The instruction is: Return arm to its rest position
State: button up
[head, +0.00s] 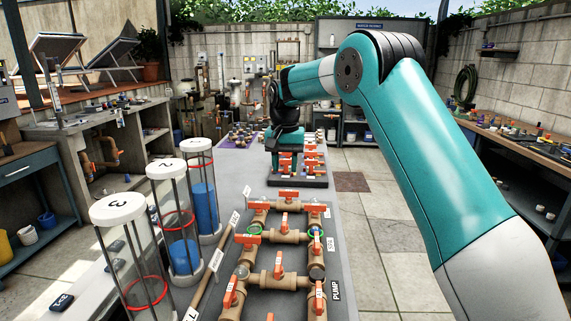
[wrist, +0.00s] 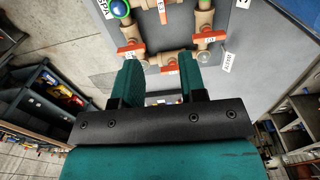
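My arm is teal and grey and reaches from the right side of the head view forward over the long grey table (head: 232,174). My gripper (head: 287,163) is above the far part of the table, pointing down, in front of a dark rack with orange-and-white parts (head: 312,170). In the wrist view my gripper (wrist: 160,72) shows two teal fingers standing apart with a gap between them. Nothing shows held between them. Beyond the fingertips is brown pipework with orange valve handles (wrist: 130,47).
Pipework with orange handles (head: 278,237) covers the table's near part. Clear cylinders with white caps (head: 118,207) stand along its left, two partly filled with blue. A workbench (head: 520,145) runs along the right wall. Tiled floor (head: 372,220) lies open right of the table.

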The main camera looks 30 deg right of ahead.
jog(key=shift+r, duration=0.25)
dwell(0.3)
jog(key=s+a+r+n+y, duration=0.1)
jog(key=s+a+r+n, duration=0.15)
jog(key=s+a, duration=0.4)
jog(key=s+a+r+n, duration=0.2)
jog(key=s+a+n, duration=0.2)
jog(key=s+a, duration=0.25)
jog(key=s+a+f+n+y, duration=0.1)
jog(key=s+a+n, duration=0.2)
jog(key=s, duration=0.9)
jog(key=s+a+f+n+y, duration=0.2)
jog(key=s+a+n, duration=0.2)
jog(key=s, duration=0.9)
jog(key=shift+s+a, duration=0.15)
jog(key=shift+s, duration=0.05)
